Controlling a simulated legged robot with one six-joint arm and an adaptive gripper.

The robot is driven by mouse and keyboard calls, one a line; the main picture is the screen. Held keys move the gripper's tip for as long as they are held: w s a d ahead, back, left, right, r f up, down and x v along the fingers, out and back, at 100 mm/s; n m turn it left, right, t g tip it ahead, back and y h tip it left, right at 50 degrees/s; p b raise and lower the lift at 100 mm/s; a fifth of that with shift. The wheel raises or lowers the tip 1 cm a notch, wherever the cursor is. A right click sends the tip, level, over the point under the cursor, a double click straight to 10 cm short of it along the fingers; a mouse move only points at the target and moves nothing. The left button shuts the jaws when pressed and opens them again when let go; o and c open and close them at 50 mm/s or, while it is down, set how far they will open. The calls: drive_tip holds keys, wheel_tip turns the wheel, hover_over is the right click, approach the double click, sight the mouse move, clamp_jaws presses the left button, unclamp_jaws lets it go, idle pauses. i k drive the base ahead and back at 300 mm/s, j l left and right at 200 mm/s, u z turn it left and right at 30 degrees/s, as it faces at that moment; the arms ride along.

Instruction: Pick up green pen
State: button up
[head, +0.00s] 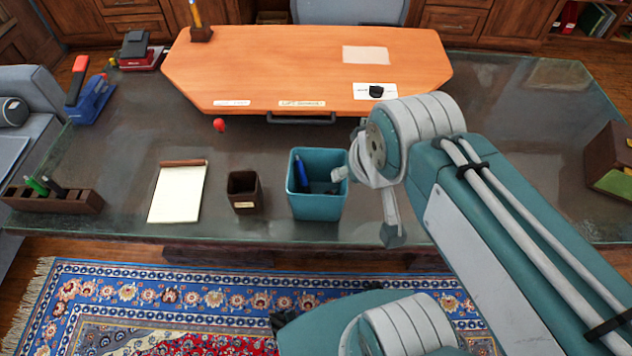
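The green pen (37,186) stands in a slot of a dark wooden pen holder (83,201) at the left front corner of the glass-topped desk. A dark pen (53,186) stands close beside it on the right. The green pen's lower part is hidden in the holder. My arm comes in from the right and bends over the desk's front edge. A small dark part at the bottom, perhaps my gripper (282,322), shows beside my arm's joint, over the rug and well right of the pen. Its fingers are mostly hidden, so its opening cannot be made out.
A teal cup (317,206) with a blue pen, a small brown cup (244,206) and a notepad (177,194) stand along the desk's front. An orange-brown board (310,75) covers the back middle. Bare glass separates these things.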

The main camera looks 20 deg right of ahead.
sight(30, 180)
drive_tip(key=i+j+u, duration=0.2)
drive_tip(key=j+u, duration=0.25)
drive_tip(key=i+j+u, duration=0.25)
drive_tip(key=j+u, duration=0.25)
drive_tip(key=i+j+u, duration=0.25)
drive_tip(key=u, duration=0.2)
drive_tip(key=l+z, duration=0.15)
drive_tip(key=z, duration=0.85)
